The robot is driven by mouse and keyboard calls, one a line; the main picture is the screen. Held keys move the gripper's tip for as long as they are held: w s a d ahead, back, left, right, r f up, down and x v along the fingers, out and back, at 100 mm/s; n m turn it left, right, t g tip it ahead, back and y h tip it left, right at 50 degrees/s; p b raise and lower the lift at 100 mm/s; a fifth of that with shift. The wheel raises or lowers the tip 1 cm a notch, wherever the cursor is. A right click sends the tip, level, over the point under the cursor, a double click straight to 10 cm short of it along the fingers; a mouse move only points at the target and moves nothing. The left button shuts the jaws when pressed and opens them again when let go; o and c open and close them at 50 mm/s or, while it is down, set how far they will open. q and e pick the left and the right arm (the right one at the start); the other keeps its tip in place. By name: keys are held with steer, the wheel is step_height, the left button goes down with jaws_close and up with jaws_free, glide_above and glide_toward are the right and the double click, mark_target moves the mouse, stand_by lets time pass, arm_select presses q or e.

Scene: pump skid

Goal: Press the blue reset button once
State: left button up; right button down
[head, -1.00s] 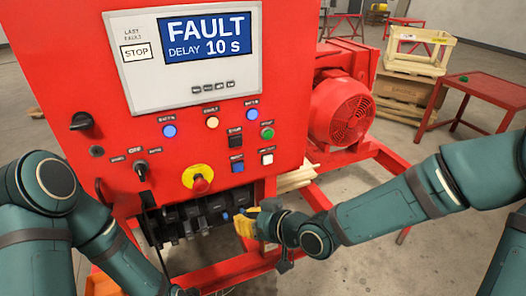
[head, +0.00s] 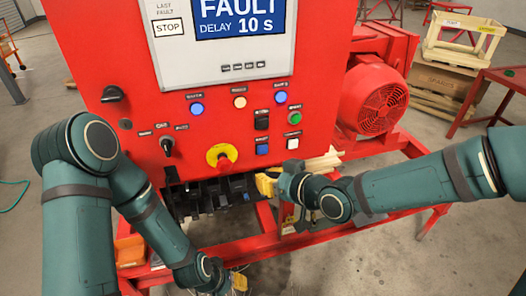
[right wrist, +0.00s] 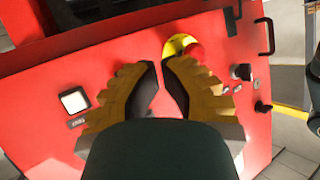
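The red panel (head: 130,80) carries a square blue button (head: 263,149), right of the red emergency stop (head: 222,160) on its yellow ring. Two round blue lamps or buttons (head: 196,108) (head: 281,97) sit higher; the labels are too small to read. My right gripper (head: 266,183) has yellow fingers and is just below the square blue button. In the right wrist view its fingertips (right wrist: 160,66) are slightly apart with nothing between them, and the square blue button is not visible. My left gripper (head: 239,284) is low at the bottom edge, its fingers unclear.
A white square button (head: 292,143) and a green button (head: 295,118) sit close by. The white button also shows in the right wrist view (right wrist: 75,100). The screen (head: 241,22) reads FAULT, DELAY 10 s. A red motor (head: 380,105) stands right of the panel.

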glide_toward(248, 157)
steer(key=shift+s+f+b+x, duration=0.1)
steer(key=shift+s+b+x, duration=0.05)
steer(key=shift+x, duration=0.9)
steer(key=shift+s+f+b+x, duration=0.15)
steer(key=shift+x, duration=0.85)
steer(key=shift+w+a, duration=0.1)
steer(key=shift+a, duration=0.05)
steer(key=shift+w+a, duration=0.1)
steer(key=shift+w, duration=0.25)
steer(key=shift+w+a, duration=0.15)
steer(key=shift+w, duration=0.2)
stand_by(0.4)
steer(key=shift+s, duration=0.15)
steer(key=shift+s+d, duration=0.3)
steer(key=shift+s, duration=0.35)
